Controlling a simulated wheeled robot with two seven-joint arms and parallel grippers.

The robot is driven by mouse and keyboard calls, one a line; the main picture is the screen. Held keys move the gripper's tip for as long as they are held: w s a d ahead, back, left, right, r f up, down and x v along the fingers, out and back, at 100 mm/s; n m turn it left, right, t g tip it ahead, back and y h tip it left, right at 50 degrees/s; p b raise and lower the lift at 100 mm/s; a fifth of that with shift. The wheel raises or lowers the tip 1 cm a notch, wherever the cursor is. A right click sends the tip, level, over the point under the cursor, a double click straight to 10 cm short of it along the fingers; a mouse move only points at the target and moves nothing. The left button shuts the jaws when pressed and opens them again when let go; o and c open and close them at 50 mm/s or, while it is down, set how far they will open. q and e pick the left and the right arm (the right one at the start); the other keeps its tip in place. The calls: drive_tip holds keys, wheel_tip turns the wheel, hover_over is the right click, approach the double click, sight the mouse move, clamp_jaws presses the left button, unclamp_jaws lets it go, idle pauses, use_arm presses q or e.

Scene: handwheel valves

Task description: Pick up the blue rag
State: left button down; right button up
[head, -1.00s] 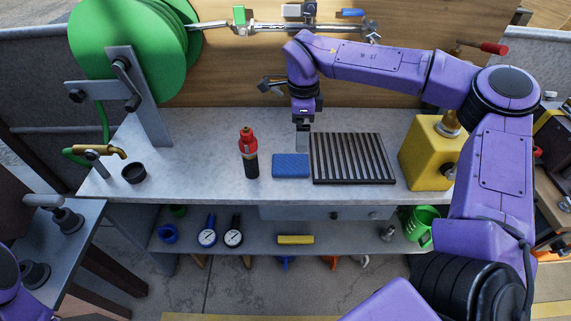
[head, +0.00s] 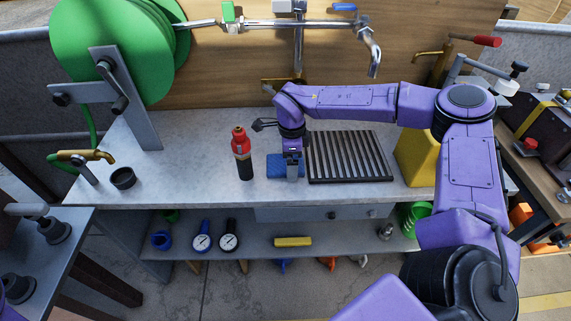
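The blue rag (head: 273,168) is a small flat block-like pad on the grey workbench, left of the black slatted grate. My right gripper (head: 292,177) points down over the right part of the rag and hides some of it. The fingers are seen nearly edge-on, so I cannot tell whether they are apart or whether they touch the rag. My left gripper is out of view.
A red-and-black bottle (head: 241,153) stands close left of the rag. The slatted grate (head: 350,158) lies to the right, with a yellow block (head: 415,158) beyond it. A black cup (head: 123,178) and brass tap (head: 85,156) are at the left. Bench between cup and bottle is clear.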

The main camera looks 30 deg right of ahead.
drive_tip(key=c, duration=0.8)
drive_tip(key=shift+o, duration=0.2)
drive_tip(key=shift+r, duration=0.5)
drive_tip(key=s+d+r, duration=0.3)
drive_tip(key=s+r, duration=0.9)
drive_tip(key=s, duration=0.1)
drive_tip(key=shift+s+d, duration=0.25)
drive_tip(key=shift+d, duration=0.15)
